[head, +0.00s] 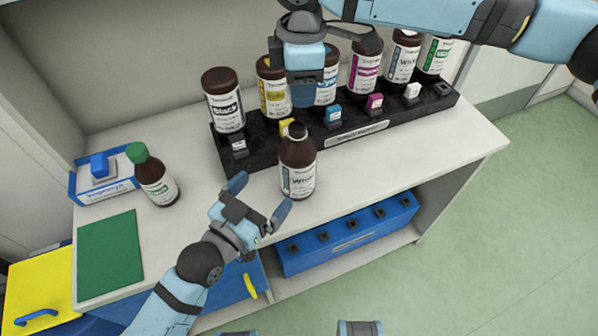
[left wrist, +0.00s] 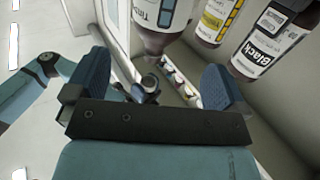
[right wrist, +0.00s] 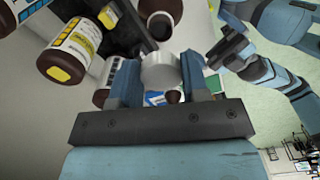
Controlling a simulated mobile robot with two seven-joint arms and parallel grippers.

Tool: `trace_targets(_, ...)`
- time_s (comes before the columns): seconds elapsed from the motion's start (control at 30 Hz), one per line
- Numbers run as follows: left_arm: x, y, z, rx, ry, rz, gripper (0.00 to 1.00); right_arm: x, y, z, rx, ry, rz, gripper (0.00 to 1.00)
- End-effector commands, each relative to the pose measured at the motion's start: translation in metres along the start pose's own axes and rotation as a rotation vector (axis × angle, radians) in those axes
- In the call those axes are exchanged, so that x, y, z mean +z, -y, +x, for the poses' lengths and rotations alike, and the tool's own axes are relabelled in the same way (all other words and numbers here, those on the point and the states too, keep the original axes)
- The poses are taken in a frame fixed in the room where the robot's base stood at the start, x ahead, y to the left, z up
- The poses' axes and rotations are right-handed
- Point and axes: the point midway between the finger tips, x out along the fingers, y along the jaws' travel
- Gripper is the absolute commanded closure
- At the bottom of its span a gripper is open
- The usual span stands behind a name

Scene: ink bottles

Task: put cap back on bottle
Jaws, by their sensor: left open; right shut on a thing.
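The brown bottle (head: 298,168) labelled White stands upright on the table in front of the black rack, its narrow dark neck bare. My left gripper (head: 259,200) is open and empty, close to the bottle on its lower left side. In the left wrist view the bottle (left wrist: 162,22) is beyond the open fingers, at the top of the picture. My right gripper (head: 303,95) is above and behind the bottle, over the rack. In the right wrist view it is shut on a pale round cap (right wrist: 160,72). The cap is hidden in the head view.
A green-capped bottle (head: 155,180), a blue-white box (head: 104,185) and a green mat (head: 110,255) lie left. A blue tray (head: 345,240) sits on the shelf below.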

Motion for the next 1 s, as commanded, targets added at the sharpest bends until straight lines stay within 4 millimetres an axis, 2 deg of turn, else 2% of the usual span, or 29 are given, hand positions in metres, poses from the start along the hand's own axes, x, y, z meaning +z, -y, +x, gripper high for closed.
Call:
trace_targets(0.37,-0.001,0.0,0.006,-0.001,-0.001,0.0,0.0,0.0,0.0,0.0,0.0,-0.001,0.002,0.8)
trace_targets(0.47,0.0,0.001,0.018,-0.001,-0.001,0.0,0.0,0.0,0.0,0.0,0.0,-0.001,0.002,0.8)
trace_targets(0.8,-0.001,0.0,0.082,-0.001,-0.001,0.0,0.0,0.0,0.0,0.0,0.0,-0.001,0.003,0.8)
trace_targets(1.0,0.0,0.0,0.109,-0.001,0.0,0.001,0.0,0.0,0.0,0.0,0.0,-0.001,0.003,0.8)
